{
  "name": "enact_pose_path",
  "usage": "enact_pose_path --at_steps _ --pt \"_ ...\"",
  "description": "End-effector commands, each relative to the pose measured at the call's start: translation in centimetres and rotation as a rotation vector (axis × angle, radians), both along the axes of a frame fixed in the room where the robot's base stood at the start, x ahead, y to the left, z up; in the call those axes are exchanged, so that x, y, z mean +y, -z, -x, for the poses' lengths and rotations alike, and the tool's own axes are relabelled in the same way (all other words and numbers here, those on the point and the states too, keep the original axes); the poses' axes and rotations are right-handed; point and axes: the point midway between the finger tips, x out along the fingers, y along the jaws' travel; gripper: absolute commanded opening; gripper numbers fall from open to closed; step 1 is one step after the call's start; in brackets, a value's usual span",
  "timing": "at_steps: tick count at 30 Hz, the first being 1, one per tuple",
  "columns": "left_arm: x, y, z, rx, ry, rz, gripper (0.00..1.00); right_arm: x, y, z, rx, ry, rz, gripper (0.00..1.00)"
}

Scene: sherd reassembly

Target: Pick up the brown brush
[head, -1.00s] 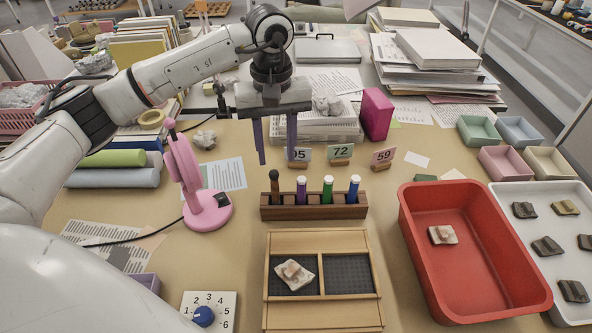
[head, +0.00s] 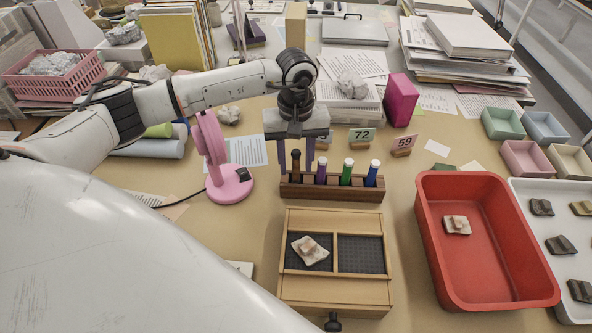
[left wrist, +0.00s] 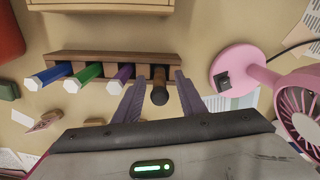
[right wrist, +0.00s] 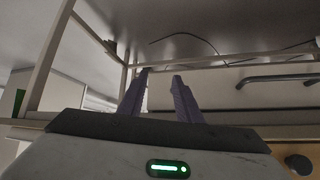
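The brown brush (head: 296,163) stands upright in the leftmost slot of a dark wooden rack (head: 333,189). The purple (head: 321,171), green (head: 347,172) and blue (head: 372,173) pens stand to its right in the same rack. My left gripper (head: 296,158) is open and low over the rack's left end. In the left wrist view the brown brush (left wrist: 159,88) is between the two fingers, nearer the right one, and neither finger is clearly closed on it. My right gripper (right wrist: 160,82) shows only in its own wrist view, open and empty, away from the rack.
A wooden tray (head: 335,296) holding a sherd (head: 309,250) lies in front. A red bin (head: 436,255) is to the right.

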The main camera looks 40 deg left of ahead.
Motion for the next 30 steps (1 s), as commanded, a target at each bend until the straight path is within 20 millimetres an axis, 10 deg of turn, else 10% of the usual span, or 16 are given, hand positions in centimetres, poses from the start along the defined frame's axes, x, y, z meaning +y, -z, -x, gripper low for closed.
enact_pose_path --at_steps 9,20,30 --pt "0.0 0.0 0.0 -0.001 0.0 0.001 0.0 0.0 0.1 0.1 0.002 0.0 0.0 0.31" --pt "0.0 -0.9 -0.1 -0.003 0.0 0.002 0.0 0.0 0.3 0.4 0.008 0.0 0.001 0.31" --pt "0.0 -7.4 -0.1 -0.005 0.001 0.001 0.0 0.0 1.2 0.4 0.008 0.0 0.001 0.31"
